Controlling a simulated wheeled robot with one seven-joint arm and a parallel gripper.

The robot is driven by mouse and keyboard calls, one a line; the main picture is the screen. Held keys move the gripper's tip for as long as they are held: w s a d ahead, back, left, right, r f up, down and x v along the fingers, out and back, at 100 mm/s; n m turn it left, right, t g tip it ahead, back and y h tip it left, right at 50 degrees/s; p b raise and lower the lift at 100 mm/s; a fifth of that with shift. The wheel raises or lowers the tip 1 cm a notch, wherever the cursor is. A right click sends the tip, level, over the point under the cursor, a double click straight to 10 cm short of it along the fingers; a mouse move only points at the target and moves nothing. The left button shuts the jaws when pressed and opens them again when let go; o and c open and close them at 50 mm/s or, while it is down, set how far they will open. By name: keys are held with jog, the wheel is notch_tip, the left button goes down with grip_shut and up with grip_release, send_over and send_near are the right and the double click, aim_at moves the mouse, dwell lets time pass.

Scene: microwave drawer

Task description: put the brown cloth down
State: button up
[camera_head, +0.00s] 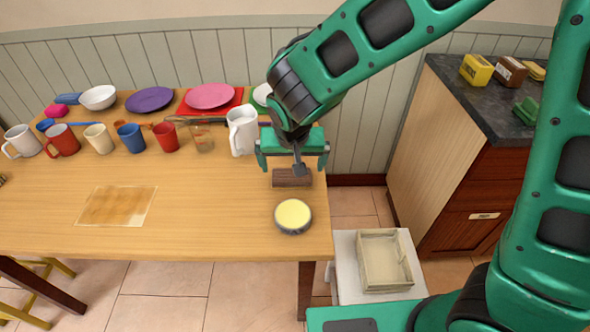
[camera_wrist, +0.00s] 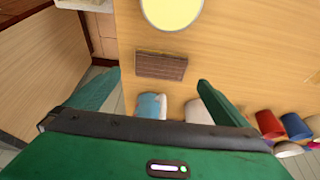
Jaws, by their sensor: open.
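The brown cloth (camera_head: 292,178) is a small dark brown rectangle lying flat on the wooden table near its right edge. In the wrist view the brown cloth (camera_wrist: 161,66) shows whole, beyond and between the fingertips. My gripper (camera_head: 293,166) is just above and behind the cloth in the head view, fingers spread to either side. My gripper (camera_wrist: 158,80) is open and empty in the wrist view, with a visible gap between its fingers and the cloth.
A round tin with a yellow top (camera_head: 293,215) stands in front of the cloth. A white pitcher (camera_head: 242,131) stands close behind left, with several mugs further left. A see-through brownish sheet (camera_head: 117,206) lies left. A wooden crate (camera_head: 384,260) is on a white stand right.

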jog(key=shift+v, duration=1.55)
jog(key=s+d+r+m+g+h, duration=0.1)
jog(key=s+d+r+m, duration=0.1)
jog(key=d, duration=1)
jog(key=s+d+r+m+g, duration=0.1)
jog(key=s+d+r, duration=0.15)
jog(key=d, duration=0.95)
jog(key=s+d+r+m+g, duration=0.1)
jog(key=s+d, duration=0.6)
jog(key=s, duration=0.2)
jog(key=s+d+r+m+g+y, duration=0.1)
jog(key=s+d+m, duration=0.1)
jog(key=s+d, duration=0.5)
jog(key=s, duration=0.3)
jog(key=shift+d+r, duration=0.3)
